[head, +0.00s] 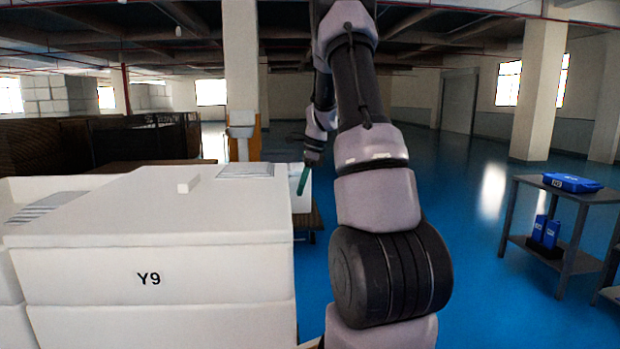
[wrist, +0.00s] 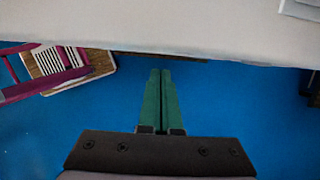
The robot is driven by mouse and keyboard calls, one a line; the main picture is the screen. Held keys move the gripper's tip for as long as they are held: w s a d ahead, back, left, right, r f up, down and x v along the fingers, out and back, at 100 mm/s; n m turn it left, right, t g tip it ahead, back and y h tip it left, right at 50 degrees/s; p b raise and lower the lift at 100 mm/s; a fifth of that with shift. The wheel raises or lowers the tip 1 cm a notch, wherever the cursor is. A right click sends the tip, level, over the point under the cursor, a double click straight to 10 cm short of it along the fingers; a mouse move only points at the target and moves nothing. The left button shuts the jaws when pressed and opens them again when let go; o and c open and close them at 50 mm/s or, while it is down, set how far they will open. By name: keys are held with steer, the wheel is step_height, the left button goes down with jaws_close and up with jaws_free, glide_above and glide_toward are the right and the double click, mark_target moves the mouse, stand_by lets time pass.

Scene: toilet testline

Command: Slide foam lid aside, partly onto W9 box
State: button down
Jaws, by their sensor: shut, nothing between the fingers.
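A white foam lid (head: 150,212) covers the white box marked Y9 (head: 200,272) at the lower left of the head view. A small raised block (head: 188,185) stands on the lid. My gripper (head: 301,190) is by the lid's far right side, its green fingers pointing down. In the wrist view my gripper (wrist: 160,70) is shut and empty over blue floor. A pale slab edge (wrist: 180,28), probably the lid, crosses the top of that view beyond the fingertips, apparently apart from them. No W9 label is readable in either view.
Another white box (head: 30,195) adjoins the lid at the left. A dark table (head: 575,195) with a blue case (head: 571,183) and blue bottles (head: 545,232) stands at the right. Open blue floor (head: 470,220) lies between. The wrist view shows a magenta frame (wrist: 60,75).

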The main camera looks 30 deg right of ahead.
mark_target(177, 191)
steer(key=shift+w+a, duration=0.2)
steer(key=shift+a, duration=0.3)
steer(key=shift+w+a, duration=0.2)
steer(key=shift+a, duration=0.25)
steer(key=w+a, duration=0.4)
steer(key=a, duration=0.7)
steer(key=w+a, duration=0.5)
steer(key=a, duration=0.6)
steer(key=w+a, duration=0.5)
steer(key=a, duration=0.6)
steer(key=shift+a, duration=0.35)
